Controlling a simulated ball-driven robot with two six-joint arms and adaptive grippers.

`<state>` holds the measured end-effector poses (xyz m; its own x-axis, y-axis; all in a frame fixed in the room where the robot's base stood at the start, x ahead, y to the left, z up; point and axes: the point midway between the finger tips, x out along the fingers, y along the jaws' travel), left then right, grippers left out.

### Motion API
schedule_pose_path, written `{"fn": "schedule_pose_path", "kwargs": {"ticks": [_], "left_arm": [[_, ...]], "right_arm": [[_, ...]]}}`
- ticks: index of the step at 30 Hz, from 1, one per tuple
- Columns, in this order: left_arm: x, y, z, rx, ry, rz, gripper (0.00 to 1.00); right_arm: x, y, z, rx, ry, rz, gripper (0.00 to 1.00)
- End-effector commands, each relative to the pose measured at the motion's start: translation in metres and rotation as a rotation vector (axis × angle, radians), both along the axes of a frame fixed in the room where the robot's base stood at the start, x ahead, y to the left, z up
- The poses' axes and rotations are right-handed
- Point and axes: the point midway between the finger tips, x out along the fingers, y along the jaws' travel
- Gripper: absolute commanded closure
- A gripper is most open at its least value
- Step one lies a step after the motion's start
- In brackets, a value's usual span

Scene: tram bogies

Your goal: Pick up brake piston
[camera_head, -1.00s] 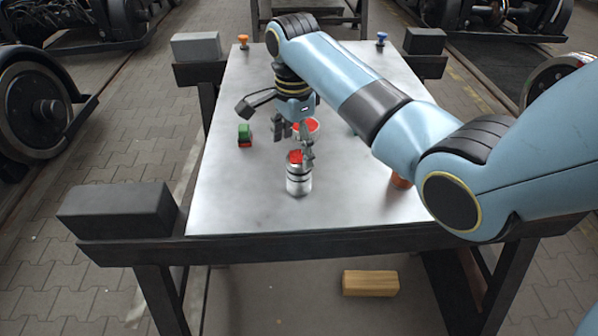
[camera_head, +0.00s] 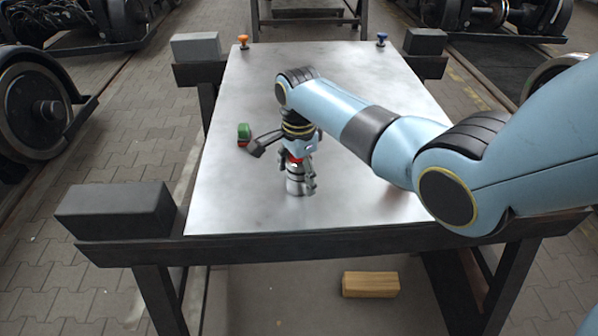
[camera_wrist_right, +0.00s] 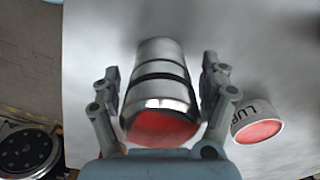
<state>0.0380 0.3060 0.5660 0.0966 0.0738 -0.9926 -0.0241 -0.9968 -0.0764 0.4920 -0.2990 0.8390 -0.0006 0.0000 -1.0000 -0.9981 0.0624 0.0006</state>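The brake piston is a silver cylinder with dark bands and a red end. In the head view the piston (camera_head: 295,188) stands on the metal table (camera_head: 235,200), partly covered by my right gripper (camera_head: 301,177). In the right wrist view the piston (camera_wrist_right: 160,88) lies between the two fingers of my right gripper (camera_wrist_right: 160,80). The fingers are open, one on each side, with a narrow gap to the piston on both sides. My left gripper is not in view.
A white tin with a red top (camera_wrist_right: 257,124) stands close beside the right finger. A green and red object (camera_head: 243,134) sits at the table's left. Orange (camera_head: 243,41) and blue (camera_head: 381,39) pieces stand at the far edge. The table's front left is clear.

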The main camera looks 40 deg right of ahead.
Motion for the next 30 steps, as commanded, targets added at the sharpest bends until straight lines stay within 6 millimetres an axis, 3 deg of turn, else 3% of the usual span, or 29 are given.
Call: {"fn": "schedule_pose_path", "kwargs": {"ticks": [2, 12, 24, 30], "left_arm": [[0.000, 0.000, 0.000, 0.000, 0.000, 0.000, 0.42], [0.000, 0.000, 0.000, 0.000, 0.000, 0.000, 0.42], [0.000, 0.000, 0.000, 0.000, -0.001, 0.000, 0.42], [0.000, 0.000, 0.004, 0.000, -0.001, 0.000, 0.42]], "right_arm": [[0.000, 0.000, 0.000, 0.000, 0.000, 0.000, 0.35], [0.000, 0.000, 0.000, 0.000, 0.000, 0.000, 0.79], [0.000, 0.000, 0.001, 0.000, 0.000, 0.000, 0.80], [0.001, 0.000, 0.020, 0.000, -0.003, 0.000, 0.80]]}}
